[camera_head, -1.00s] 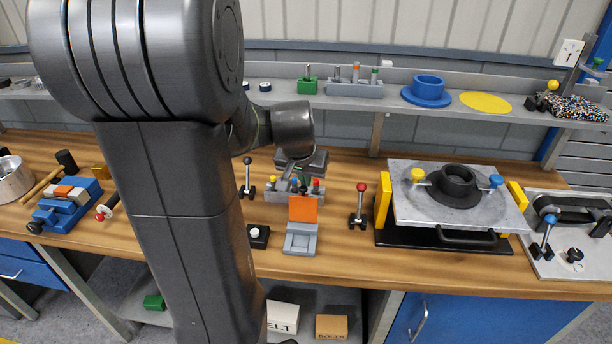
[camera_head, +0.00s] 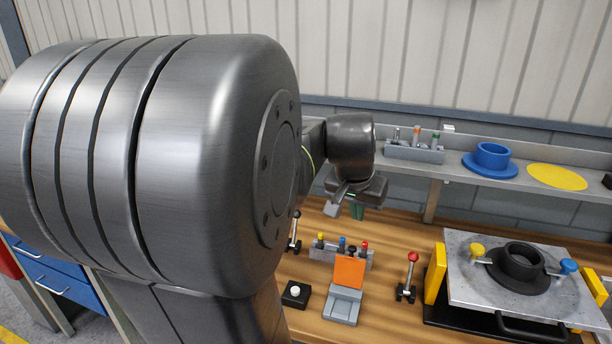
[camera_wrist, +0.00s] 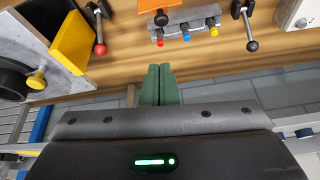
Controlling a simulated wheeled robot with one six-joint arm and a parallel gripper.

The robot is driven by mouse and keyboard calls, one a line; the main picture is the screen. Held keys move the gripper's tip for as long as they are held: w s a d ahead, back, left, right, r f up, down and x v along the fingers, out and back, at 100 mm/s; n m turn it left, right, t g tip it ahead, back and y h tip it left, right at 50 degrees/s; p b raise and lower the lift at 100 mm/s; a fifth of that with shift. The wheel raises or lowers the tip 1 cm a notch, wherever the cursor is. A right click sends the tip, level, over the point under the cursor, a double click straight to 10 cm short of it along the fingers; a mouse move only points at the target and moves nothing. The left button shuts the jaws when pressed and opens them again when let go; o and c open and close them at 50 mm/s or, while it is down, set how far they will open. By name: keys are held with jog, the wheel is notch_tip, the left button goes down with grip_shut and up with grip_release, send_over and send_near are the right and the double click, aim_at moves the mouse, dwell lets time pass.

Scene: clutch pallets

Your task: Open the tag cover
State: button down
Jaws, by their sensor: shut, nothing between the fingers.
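The tag cover, an orange flap (camera_head: 350,271), stands raised at the back edge of a small grey box (camera_head: 342,305) on the bench. The box's grey recessed top is uncovered. In the wrist view the orange flap (camera_wrist: 160,4) shows only at the top edge. My gripper (camera_wrist: 158,68) has green fingers, closed together with nothing between them. In the head view its fingertips (camera_head: 357,212) show small below the wrist, up above the bench and behind the flap, apart from it.
A grey block with coloured knobs (camera_head: 325,252) stands just behind the cover. A red-knobbed lever (camera_head: 412,260) is at its right and a black button box (camera_head: 296,292) at its left. A clamped metal plate (camera_head: 460,275) lies further right. A shelf (camera_head: 455,174) runs behind.

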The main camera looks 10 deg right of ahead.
send_over(350, 267)
jog(key=w+d, duration=0.2)
notch_tip(350, 267, down, 9)
jog(key=shift+a+p, duration=0.15)
jog(key=shift+p, duration=0.25)
dwell(0.5)
jog(key=shift+s, duration=0.1)
